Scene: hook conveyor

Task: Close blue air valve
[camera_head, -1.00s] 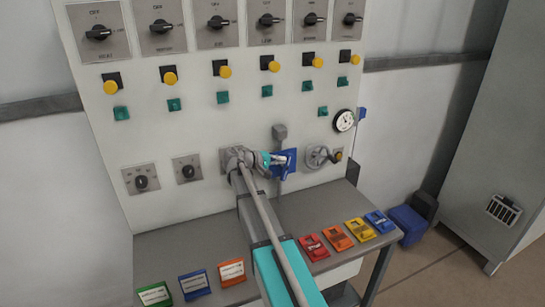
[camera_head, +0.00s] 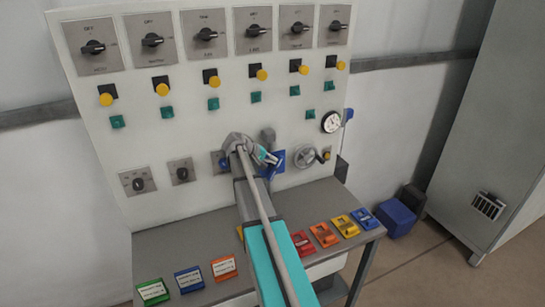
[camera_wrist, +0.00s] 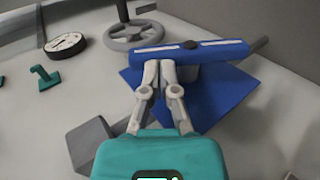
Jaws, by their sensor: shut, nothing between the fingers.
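The blue air valve has a long blue lever handle (camera_wrist: 205,50) with white label strips, mounted over a blue plate (camera_wrist: 222,100) on the panel. In the head view its blue plate (camera_head: 278,160) sits low on the panel, left of the grey handwheel, partly hidden by my arm. My gripper (camera_wrist: 158,66) is shut and empty, its fingertips together at the lower side of the lever, toward its left part in the wrist view. They look touching or very close; I cannot tell which. In the head view my gripper (camera_head: 267,157) is just in front of the valve.
A grey handwheel (camera_head: 305,156) is just right of the valve, and a round gauge (camera_head: 331,122) is above it. A shelf (camera_head: 200,236) below carries several coloured labelled blocks. A grey cabinet (camera_head: 500,130) stands at the right.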

